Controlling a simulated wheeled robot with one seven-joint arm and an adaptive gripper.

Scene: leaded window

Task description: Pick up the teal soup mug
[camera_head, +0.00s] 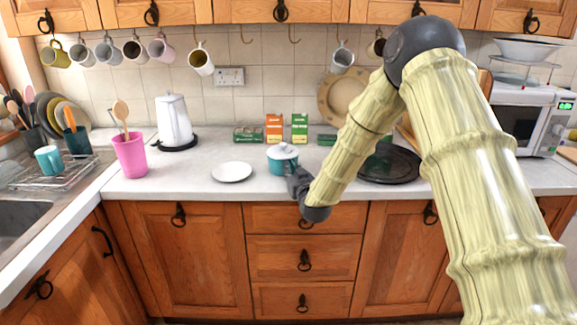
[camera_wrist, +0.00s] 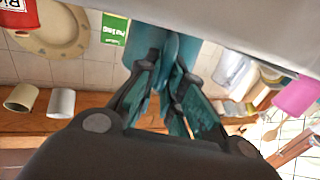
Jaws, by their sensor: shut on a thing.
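The teal soup mug (camera_head: 283,160) is upright on the pale worktop, right of the white plate, with a pale lid-like top. My gripper (camera_head: 296,181) is at its front right side, coming in from the right. In the wrist view, which is upside down, the teal mug (camera_wrist: 146,40) meets the grey worktop at the top. My gripper (camera_wrist: 167,72) is shut on the mug at its handle, which sticks out toward the camera. The fingers hide part of the mug. I cannot make out a gap under it.
A white plate (camera_head: 232,172) lies left of the mug. Orange (camera_head: 274,128) and green (camera_head: 299,128) boxes stand behind it. A dark round tray (camera_head: 390,165) lies to the right, partly behind my arm. Another teal mug (camera_head: 49,160) sits on the rack at far left.

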